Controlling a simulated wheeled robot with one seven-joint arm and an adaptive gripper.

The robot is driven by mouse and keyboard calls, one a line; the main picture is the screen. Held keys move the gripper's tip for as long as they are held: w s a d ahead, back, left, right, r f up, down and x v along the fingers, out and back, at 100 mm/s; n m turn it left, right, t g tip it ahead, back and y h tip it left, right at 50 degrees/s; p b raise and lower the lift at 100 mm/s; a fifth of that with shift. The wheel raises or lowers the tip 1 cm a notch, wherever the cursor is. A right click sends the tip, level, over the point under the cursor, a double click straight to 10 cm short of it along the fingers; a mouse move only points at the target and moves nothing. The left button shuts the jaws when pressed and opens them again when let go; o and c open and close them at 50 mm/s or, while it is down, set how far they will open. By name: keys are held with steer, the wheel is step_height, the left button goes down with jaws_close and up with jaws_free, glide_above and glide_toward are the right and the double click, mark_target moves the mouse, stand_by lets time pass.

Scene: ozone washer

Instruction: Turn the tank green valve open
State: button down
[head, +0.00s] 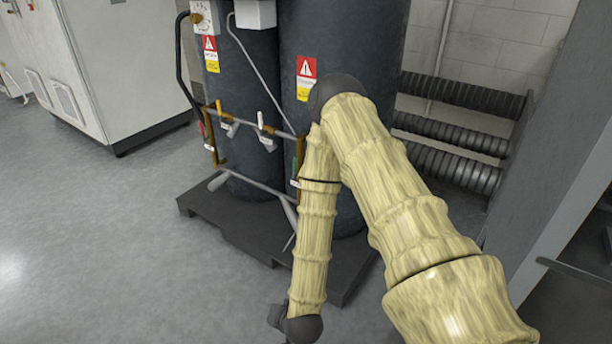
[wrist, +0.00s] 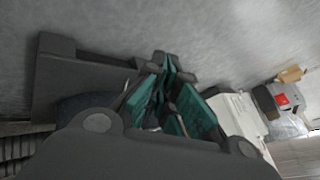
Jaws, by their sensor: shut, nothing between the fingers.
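Two dark tanks (head: 340,45) stand on a dark pallet (head: 240,232), with thin pipes and small valves in front. A small green piece (head: 295,166), perhaps the green valve handle, shows on the right upright pipe beside my forearm, partly hidden. A red handle (head: 201,129) is on the left upright pipe. My gripper (wrist: 165,66) shows in the wrist view with teal finger pads, its tips together and nothing between them. In the head view my arm bends down in front of the right tank, ending low near the pallet's front edge; the fingers cannot be made out there.
A white cabinet (head: 95,60) stands at the left. Black ribbed hoses (head: 455,135) line the back wall at the right, near a grey panel (head: 570,150). Open grey floor (head: 110,240) lies left of the pallet. A cardboard box (wrist: 290,75) shows in the wrist view.

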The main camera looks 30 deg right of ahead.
steer(key=w+d+r+m+t+h+b, duration=0.3)
steer(key=w+d+r+m+t+h, duration=0.35)
steer(key=w+d+r+m, duration=0.7)
steer(key=w+d+r+m+g+h, duration=0.1)
steer(key=w+d+r+m+h, duration=0.4)
steer(key=d+r, duration=0.45)
steer(key=w+d+h+b, duration=0.1)
steer(key=w+d+b, duration=0.3)
steer(key=w, duration=0.5)
steer(key=shift+w+d+f+b, duration=0.3)
steer(key=shift+w+d+b, duration=0.1)
steer(key=shift+d, duration=0.3)
